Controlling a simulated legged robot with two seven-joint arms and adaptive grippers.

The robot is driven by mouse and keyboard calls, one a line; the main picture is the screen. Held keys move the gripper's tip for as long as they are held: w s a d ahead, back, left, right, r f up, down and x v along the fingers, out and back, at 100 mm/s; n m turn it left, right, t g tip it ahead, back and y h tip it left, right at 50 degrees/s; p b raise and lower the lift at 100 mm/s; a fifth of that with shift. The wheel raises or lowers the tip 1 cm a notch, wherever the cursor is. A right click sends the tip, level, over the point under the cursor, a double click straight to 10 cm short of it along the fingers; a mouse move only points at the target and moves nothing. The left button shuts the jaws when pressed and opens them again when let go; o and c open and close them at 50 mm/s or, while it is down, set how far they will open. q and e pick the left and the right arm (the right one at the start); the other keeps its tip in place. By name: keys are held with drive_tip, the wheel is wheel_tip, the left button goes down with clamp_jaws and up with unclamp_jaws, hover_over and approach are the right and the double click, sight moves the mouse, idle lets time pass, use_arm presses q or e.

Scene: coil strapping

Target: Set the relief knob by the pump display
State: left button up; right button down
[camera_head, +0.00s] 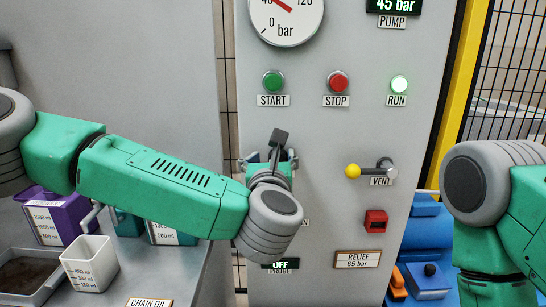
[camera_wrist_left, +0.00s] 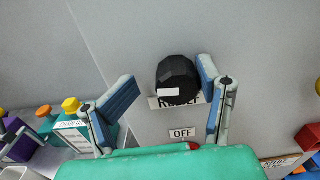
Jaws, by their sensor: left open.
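The black faceted relief knob (camera_wrist_left: 178,75) with a white mark shows in the left wrist view, above a partly covered label. My left gripper (camera_wrist_left: 163,86) is open, its blue-padded fingers to either side of the knob; the right finger is very close to it, the left one farther off. I cannot tell whether the right finger touches. In the head view my left gripper (camera_head: 268,161) is at the panel and hides the knob. The pump display (camera_head: 393,6) reads 45 bar. A relief plate (camera_head: 358,259) reads 65 bar. My right gripper is out of view.
The grey panel carries a gauge (camera_head: 285,14), a green start button (camera_head: 273,82), a red stop button (camera_head: 338,82), a lit run lamp (camera_head: 399,84) and a yellow-tipped vent lever (camera_head: 353,171). Containers (camera_head: 89,264) stand at left. A yellow post (camera_head: 461,80) stands at right.

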use_arm(q)
drive_tip(key=shift+w+a+f, duration=0.1)
drive_tip(key=shift+w, duration=0.05)
drive_tip(key=shift+d, duration=0.2)
drive_tip(key=shift+s+d, duration=0.2)
drive_tip(key=shift+d, duration=0.3)
drive_tip(key=shift+s+d, duration=0.15)
drive_tip(key=shift+d, duration=0.3)
drive_tip(key=c, duration=1.1)
drive_tip(key=shift+w+a, duration=0.2)
drive_tip(key=shift+a, duration=0.15)
drive_tip(key=shift+s+d+r+m, duration=0.1)
drive_tip(key=shift+d+r+m, duration=0.1)
drive_tip(key=shift+m, duration=0.6)
drive_tip(key=m, duration=0.9)
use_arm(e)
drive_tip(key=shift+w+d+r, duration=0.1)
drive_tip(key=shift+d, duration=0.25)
use_arm(q)
drive_tip(key=shift+d+f, duration=0.1)
